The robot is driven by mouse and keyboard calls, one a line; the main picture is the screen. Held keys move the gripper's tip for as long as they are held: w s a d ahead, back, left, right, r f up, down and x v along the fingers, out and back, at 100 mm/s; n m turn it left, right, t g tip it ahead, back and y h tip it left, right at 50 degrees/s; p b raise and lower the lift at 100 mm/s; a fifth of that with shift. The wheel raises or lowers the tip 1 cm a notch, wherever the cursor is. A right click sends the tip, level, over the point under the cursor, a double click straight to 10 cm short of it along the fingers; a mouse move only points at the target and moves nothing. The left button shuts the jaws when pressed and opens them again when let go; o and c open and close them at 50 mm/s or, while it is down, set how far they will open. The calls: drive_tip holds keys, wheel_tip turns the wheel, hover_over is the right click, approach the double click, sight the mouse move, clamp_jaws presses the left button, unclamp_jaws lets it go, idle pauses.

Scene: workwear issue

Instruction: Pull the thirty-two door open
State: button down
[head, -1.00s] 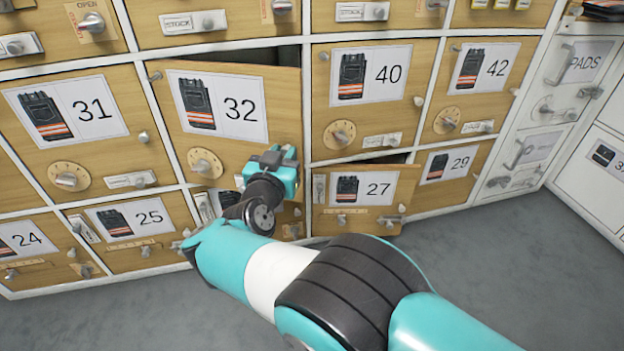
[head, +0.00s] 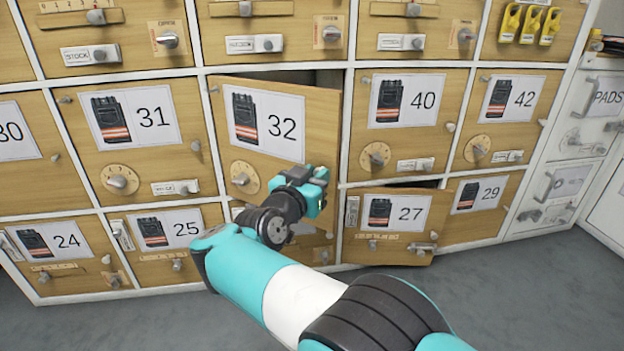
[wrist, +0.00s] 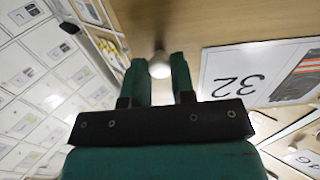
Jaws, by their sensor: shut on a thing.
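My gripper (head: 308,179) is at the door's right edge in the head view. In the wrist view my gripper (wrist: 160,80) is shut on the round metal knob (wrist: 160,65) of this door, one finger on each side. In the head view the knob is hidden behind my gripper. The door's dial (head: 244,178) shows at its lower left.
The 27 door (head: 388,226) below right is slightly ajar. The 31 door (head: 138,150) and 40 door (head: 408,140) are shut on either side. Grey floor (head: 500,290) is open in front. White drawers (head: 580,135) stand at the right.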

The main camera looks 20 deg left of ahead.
drive_tip(key=c, duration=1)
unclamp_jaws()
drive_tip(key=shift+o, duration=0.2)
drive_tip(key=s+p, duration=0.2)
drive_tip(key=s, duration=0.5)
drive_tip(key=shift+s+a+p, duration=0.2)
drive_tip(key=shift+a+p, duration=0.1)
drive_tip(key=shift+p, duration=0.1)
